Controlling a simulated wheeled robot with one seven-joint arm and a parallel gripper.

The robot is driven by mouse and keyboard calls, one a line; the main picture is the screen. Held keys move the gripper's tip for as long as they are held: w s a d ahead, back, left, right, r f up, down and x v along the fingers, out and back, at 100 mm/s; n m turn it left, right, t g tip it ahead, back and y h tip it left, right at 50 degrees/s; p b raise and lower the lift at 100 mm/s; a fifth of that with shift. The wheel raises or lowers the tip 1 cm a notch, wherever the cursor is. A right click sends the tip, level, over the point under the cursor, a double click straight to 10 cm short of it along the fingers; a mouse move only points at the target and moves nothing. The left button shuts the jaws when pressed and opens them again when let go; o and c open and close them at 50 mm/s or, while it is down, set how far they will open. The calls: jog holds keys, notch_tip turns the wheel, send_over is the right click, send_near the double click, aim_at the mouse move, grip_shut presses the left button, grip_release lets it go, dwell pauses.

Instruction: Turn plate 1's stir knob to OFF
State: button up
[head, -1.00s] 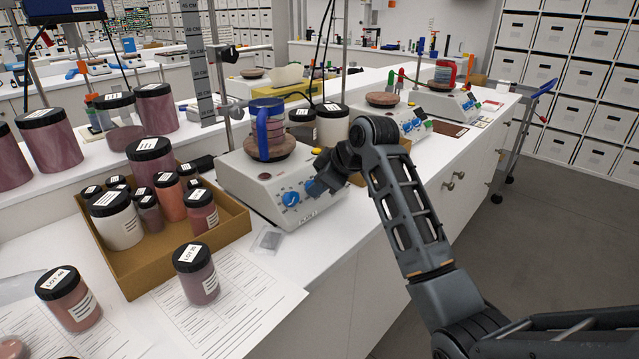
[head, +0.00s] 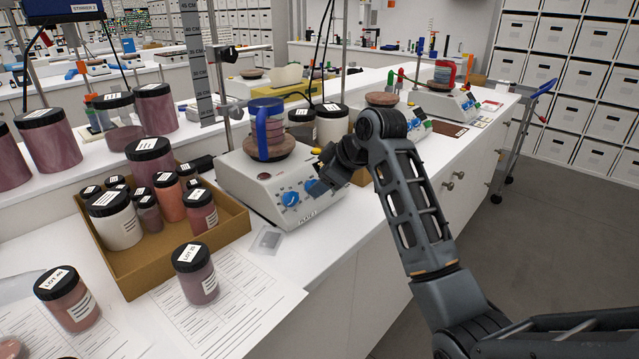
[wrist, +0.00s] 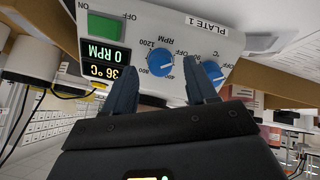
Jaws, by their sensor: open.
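Plate 1 (head: 255,190) is a white hotplate stirrer on the bench, with two blue knobs on its sloped front. Its label (wrist: 208,28) appears upside down in the wrist view. The stir knob (wrist: 160,64), marked RPM, lies between my gripper's two fingertips (wrist: 160,78) in that view; contact cannot be told. The °C knob (wrist: 213,72) is just beyond the right finger, and also shows in the head view (head: 290,199). The display (wrist: 100,62) reads 0 RPM and 36 °C. My gripper (head: 320,182) is open at the panel, partly hiding the stir knob in the head view.
A cardboard tray (head: 165,255) of jars is to the left. A LOT 35 jar (head: 195,276) stands in front. More stirrer plates (head: 445,103) stand farther right.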

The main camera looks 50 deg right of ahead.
jog(key=v, duration=0.5)
jog(key=shift+s+r, duration=0.2)
jog(key=shift+r, duration=0.05)
dwell(0.3)
